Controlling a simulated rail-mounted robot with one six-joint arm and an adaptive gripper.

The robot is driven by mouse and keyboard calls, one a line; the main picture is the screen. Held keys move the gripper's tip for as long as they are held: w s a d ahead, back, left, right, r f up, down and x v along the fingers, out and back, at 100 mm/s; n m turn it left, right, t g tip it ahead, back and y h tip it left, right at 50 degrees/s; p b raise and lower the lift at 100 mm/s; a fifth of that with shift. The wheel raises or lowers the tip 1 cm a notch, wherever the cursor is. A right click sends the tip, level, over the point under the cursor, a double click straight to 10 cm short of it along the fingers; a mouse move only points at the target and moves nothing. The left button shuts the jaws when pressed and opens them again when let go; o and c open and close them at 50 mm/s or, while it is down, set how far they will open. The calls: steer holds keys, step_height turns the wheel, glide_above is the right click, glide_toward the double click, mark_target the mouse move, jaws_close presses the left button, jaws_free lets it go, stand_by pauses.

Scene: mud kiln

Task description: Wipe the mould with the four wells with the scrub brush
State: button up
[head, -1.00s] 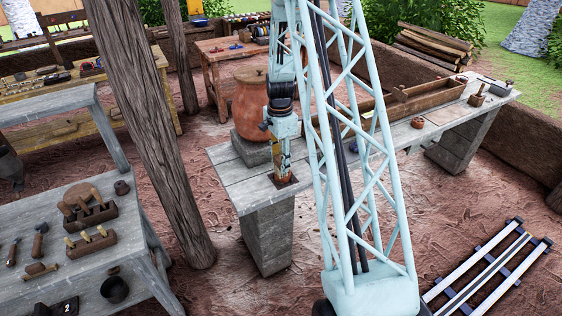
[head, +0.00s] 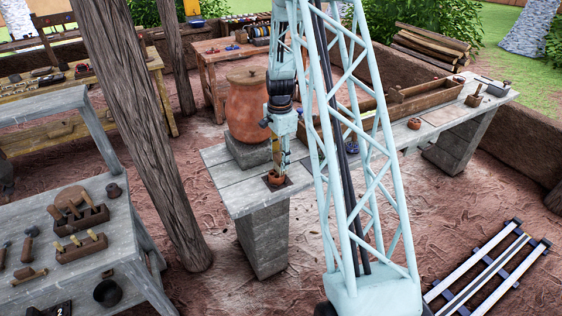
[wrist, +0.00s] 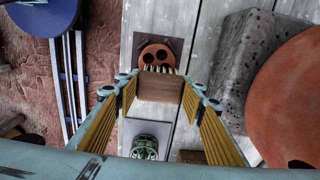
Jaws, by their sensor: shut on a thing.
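The mould (wrist: 155,48) is a round terracotta piece with dark wells, lying on a dark square sheet on the bench. In the wrist view the brush covers its near edge and only some wells show. It also shows in the head view (head: 274,182) as a small orange-brown round at the near end of the bench. My gripper (wrist: 160,94) is shut on the scrub brush (wrist: 160,87), a brown wooden block with pale bristles. The bristles are at the mould's near edge; I cannot tell whether they touch. In the head view my gripper (head: 279,165) points down just over the mould.
A big terracotta jar (head: 248,106) stands on a stone block (head: 249,151) close beside my gripper. A long wooden tray (head: 400,108) lies farther along the bench.

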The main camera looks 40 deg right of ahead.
steer(key=shift+w+d, duration=0.1)
steer(key=shift+d, duration=0.3)
steer(key=shift+d+r, duration=0.2)
steer(key=r, duration=0.2)
steer(key=r+p, duration=0.1)
steer(key=shift+a+r, duration=0.15)
steer(key=shift+a, duration=0.1)
steer(key=shift+w+d+r+p, duration=0.15)
steer(key=shift+r+p, duration=0.2)
steer(key=shift+r, duration=0.2)
steer(key=shift+s+r+p, duration=0.2)
steer(key=shift+r+p, duration=0.1)
steer(key=shift+r, duration=0.6)
steer(key=shift+r+p, duration=0.35)
steer(key=shift+r, duration=0.55)
